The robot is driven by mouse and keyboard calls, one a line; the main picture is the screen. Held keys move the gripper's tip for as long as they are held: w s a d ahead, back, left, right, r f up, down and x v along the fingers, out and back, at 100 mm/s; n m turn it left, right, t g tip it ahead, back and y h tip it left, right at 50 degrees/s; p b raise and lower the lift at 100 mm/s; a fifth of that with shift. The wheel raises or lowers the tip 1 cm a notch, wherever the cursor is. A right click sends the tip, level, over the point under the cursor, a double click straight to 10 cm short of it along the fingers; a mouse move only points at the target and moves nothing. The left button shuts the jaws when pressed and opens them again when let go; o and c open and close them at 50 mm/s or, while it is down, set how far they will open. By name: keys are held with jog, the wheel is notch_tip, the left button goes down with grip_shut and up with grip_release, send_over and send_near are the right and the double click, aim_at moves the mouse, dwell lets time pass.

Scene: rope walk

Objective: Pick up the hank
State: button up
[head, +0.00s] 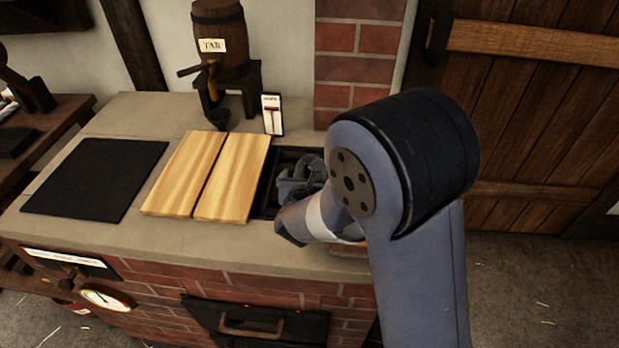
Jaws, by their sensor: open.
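I cannot make out a hank in the head view; my arm hides part of the counter at the right. My gripper (299,177) is over the dark recessed tray (264,195) at the right of the boards. Its jaws are open, but they are small and dark here. I cannot tell whether anything lies between or under them.
Two pale wooden boards (184,172) lie on the stone-topped brick counter (130,228), left of the tray. A black plate (95,178) lies further left. A tar barrel (219,38) on a stand, with a tap, and a small white card (271,114) stand behind.

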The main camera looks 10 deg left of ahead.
jog(key=shift+c, duration=0.6)
jog(key=c, duration=1.1)
